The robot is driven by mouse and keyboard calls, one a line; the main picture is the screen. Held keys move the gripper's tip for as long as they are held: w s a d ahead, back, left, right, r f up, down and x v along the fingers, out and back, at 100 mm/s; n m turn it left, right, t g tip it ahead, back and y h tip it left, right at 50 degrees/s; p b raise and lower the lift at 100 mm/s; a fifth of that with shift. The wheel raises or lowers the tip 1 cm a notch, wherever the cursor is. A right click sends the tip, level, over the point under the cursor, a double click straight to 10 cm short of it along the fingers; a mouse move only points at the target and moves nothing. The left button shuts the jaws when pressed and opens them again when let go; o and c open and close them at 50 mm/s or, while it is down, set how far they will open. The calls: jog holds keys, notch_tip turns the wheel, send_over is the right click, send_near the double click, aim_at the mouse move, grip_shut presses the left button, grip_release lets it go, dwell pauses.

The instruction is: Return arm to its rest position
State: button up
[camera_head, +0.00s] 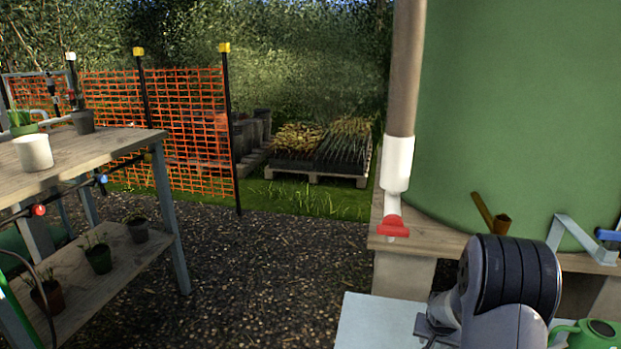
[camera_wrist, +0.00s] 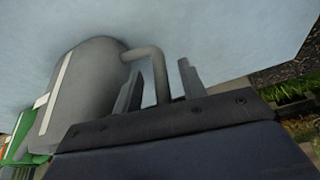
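My arm shows at the lower right of the head view, in front of a pale blue surface (camera_head: 375,322). Its end cannot be made out there. In the wrist view my gripper (camera_wrist: 160,84) has its two grey fingers apart, with the pale blue surface (camera_wrist: 225,30) behind them. A grey rounded body (camera_wrist: 85,85) with a pale stripe and a bent, handle-like bar lies left of and between the fingers. Nothing is visibly clamped between the fingers.
A green watering can (camera_head: 592,334) is beside my arm. A green tank (camera_head: 530,100) on a wooden stand (camera_head: 400,244) is behind, with a red-handled tap (camera_head: 394,226). A potting bench (camera_head: 85,150) with pots is at left. Gravel ground (camera_head: 260,275) between is clear.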

jog(key=s+a+r+b, duration=0.2)
jog(key=s+a, duration=0.1)
jog(key=s, duration=1.1)
jog(key=w+a+r+n+p, duration=0.1)
jog(key=a+r+p, duration=0.3)
jog(key=p, duration=0.5)
jog(key=shift+w+r+y, duration=0.3)
jog(key=shift+w+r, duration=0.15)
jog(key=shift+w, duration=0.05)
